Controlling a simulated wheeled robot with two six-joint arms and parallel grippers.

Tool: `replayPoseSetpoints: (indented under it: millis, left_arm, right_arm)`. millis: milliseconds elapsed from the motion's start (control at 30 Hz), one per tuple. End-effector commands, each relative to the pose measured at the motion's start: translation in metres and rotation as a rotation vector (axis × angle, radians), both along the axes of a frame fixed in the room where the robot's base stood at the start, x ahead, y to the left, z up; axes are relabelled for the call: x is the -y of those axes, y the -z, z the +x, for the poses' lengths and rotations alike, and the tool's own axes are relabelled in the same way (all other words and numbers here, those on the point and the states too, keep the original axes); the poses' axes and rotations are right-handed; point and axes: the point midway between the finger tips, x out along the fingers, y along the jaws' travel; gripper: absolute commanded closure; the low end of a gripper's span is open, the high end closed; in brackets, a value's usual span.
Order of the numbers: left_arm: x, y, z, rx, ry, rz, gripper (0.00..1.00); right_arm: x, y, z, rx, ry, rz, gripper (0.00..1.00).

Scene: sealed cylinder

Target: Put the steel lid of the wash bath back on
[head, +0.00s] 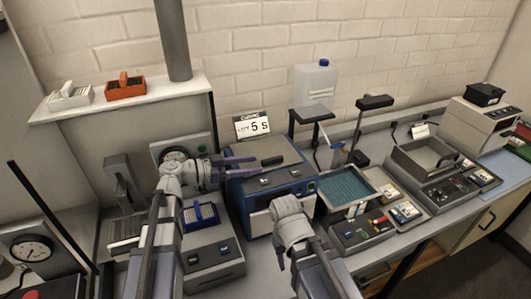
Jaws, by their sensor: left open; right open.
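A blue bath unit (238,197) stands on the bench with a grey steel top (288,155) showing a dark bar handle (272,160). I take this top to be the lid; whether it is seated cannot be told. A "LOT 5 S" sign stands behind it. My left gripper (236,164) is open, its purplish fingers pointing right over the unit's left part, just left of the handle. Contact cannot be told. My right gripper (290,207) is open and empty in front of the unit's front right; its fingers are largely hidden by its own wrist.
A teal-filled tray (371,192) stands right of the unit, with a grey compartment tray (363,235) in front. A blue rack (200,215) and round gauge (177,155) are left. A white jug (314,84) stands behind.

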Motion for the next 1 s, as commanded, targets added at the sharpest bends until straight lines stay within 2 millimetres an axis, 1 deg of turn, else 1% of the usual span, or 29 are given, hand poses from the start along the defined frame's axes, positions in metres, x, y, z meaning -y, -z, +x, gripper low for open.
replayPoseSetpoints:
  millis: [200,467,800,1000]
  left_arm:
    - [0.02,0.004,0.009,0.0,0.003,0.0,0.46]
    - [0.027,0.004,0.013,0.0,0.001,0.0,0.46]
    - [0.066,0.011,0.033,0.001,0.002,0.0,0.46]
    - [0.068,0.01,0.034,0.0,0.0,0.0,0.46]
  right_arm:
    - [0.0,0.004,0.0,0.0,0.0,0.0,0.51]
    - [0.0,0.005,0.0,0.0,0.0,0.0,0.51]
    - [0.0,0.011,0.0,0.0,0.0,0.0,0.51]
    - [0.0,0.01,0.0,0.0,0.0,0.0,0.51]
